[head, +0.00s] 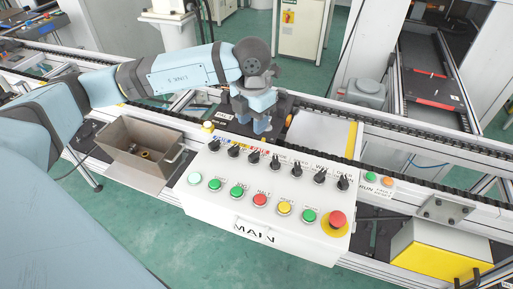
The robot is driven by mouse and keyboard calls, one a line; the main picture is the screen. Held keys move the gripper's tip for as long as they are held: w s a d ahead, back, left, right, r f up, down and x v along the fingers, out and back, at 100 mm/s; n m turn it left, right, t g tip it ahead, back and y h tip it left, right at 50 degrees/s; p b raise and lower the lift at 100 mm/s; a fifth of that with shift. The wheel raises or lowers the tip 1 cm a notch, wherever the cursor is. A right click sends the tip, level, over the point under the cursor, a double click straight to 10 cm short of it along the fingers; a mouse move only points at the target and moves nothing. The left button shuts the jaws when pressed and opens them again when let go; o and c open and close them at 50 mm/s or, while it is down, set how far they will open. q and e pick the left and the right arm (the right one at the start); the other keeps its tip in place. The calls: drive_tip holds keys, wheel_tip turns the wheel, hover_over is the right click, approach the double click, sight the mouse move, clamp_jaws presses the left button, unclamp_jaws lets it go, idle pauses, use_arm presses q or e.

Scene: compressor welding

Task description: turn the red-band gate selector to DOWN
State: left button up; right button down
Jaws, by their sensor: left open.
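The red-band gate selector (253,158) is a small black knob in the upper row of the white control panel (205,205), under a short red strip. The direction it points is too small to read. My left gripper (253,125) points down just behind the panel's far edge, over the dark conveyor area, beyond the red-band selector in the picture. It is open, with nothing seen between its fingers, and looks apart from the knob. My right gripper is out of view.
Similar selectors with blue and yellow bands (234,150) sit to the left, and several black knobs to the right. Coloured push buttons (260,200) and a red emergency stop (336,219) line the front. A metal bin (126,160) stands left of the panel.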

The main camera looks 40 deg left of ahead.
sight(253, 154)
use_arm(q)
wheel_tip(253, 154, down, 12)
drive_tip(key=shift+s+r+p, duration=0.1)
drive_tip(key=shift+r+p, duration=0.1)
drive_tip(key=shift+p, duration=0.35)
drive_tip(key=shift+c, duration=0.2)
clamp_jaws()
